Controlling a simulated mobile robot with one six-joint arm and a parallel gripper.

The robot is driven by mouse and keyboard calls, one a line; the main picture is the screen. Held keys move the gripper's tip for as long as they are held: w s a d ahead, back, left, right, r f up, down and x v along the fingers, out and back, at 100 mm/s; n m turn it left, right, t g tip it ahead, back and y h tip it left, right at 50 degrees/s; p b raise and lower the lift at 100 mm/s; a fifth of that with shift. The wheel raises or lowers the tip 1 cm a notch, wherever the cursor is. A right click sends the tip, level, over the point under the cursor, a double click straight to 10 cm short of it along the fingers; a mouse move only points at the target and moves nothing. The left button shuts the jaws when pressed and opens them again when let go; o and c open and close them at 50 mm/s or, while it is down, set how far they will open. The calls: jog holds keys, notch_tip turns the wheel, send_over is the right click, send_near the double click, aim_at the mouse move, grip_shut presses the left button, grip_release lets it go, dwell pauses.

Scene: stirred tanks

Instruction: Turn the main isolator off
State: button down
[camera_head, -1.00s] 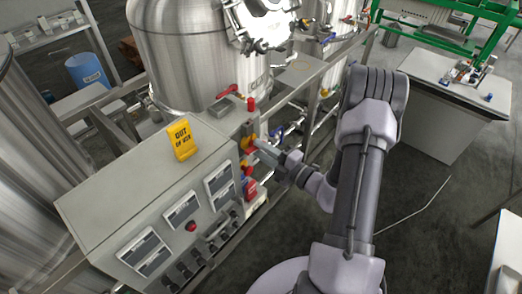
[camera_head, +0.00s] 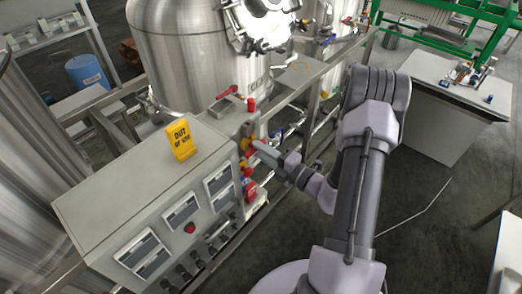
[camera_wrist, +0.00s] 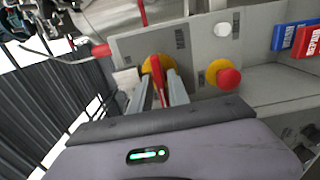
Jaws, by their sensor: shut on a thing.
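The main isolator (camera_wrist: 149,66) is a yellow round plate with a red handle (camera_wrist: 158,78) on a grey panel in the wrist view. In the head view its yellow part (camera_head: 246,147) shows at the right end of the control cabinet, partly hidden by my gripper. My gripper (camera_wrist: 160,90) has its two grey fingers on either side of the red handle and is shut on it. The gripper also shows in the head view (camera_head: 257,145), reaching the panel from the right. The finger contact is too small to see clearly.
A red emergency button (camera_wrist: 229,79) on a yellow base sits right of the isolator. Blue and red tags (camera_wrist: 286,37) hang further right. An "OUT OF USE" sign (camera_head: 181,140) stands on the cabinet (camera_head: 110,195). Pipes and steel tanks (camera_head: 185,60) are behind.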

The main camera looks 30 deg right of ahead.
jog(key=c, duration=1.5)
grip_release()
jog(key=shift+o, duration=0.2)
jog(key=v, duration=1.7)
jog(key=shift+s, duration=0.2)
